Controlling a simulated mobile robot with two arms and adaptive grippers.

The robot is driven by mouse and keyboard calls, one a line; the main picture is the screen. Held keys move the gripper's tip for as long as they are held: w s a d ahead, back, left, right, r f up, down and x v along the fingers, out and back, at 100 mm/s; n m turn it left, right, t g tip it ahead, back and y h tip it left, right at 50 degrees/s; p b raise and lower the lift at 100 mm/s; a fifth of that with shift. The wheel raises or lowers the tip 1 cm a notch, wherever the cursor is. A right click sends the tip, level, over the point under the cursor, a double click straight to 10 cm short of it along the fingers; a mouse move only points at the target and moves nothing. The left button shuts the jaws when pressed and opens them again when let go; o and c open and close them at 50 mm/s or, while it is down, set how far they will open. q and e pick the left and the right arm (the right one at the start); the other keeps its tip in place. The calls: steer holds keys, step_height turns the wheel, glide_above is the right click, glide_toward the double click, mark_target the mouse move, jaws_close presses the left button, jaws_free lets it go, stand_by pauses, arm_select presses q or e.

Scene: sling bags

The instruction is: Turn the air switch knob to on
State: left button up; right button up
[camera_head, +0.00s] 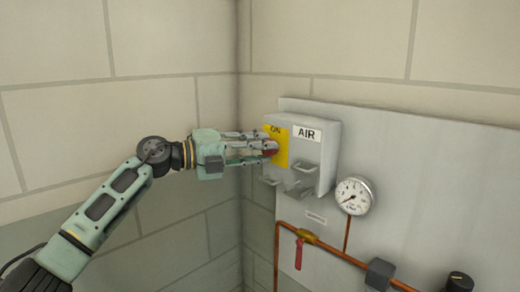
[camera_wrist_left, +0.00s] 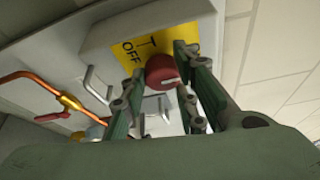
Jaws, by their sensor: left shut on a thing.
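The grey air switch box (camera_head: 325,150) is mounted on the wall panel and has a white AIR label. A red round knob (camera_head: 271,149) sits on the yellow plate (camera_head: 280,160) on its left face. ON shows at the top of this plate in the head view, and OFF can be read on it in the wrist view. My left gripper (camera_head: 268,147) reaches in from the left and is shut on the red knob, which also shows between its fingers in the wrist view (camera_wrist_left: 161,71). The fingers partly hide the knob and plate. My right gripper is in neither view.
Metal handles (camera_head: 302,180) stick out below the gripper on the box. A pressure gauge (camera_head: 355,195), a copper pipe (camera_head: 345,256) and a red valve lever (camera_head: 298,254) are at lower right. The block wall corner lies close behind my left gripper.

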arm_select(q)
steer(key=shift+f+m+y, duration=0.3)
steer(key=shift+f, duration=0.3)
steer(key=o, duration=1)
steer(key=shift+r, duration=0.1)
steer(key=shift+r, duration=0.2)
steer(key=v, duration=1.2)
steer(key=shift+w+f, duration=0.1)
steer(key=shift+a, duration=0.1)
steer(key=shift+f, duration=0.1)
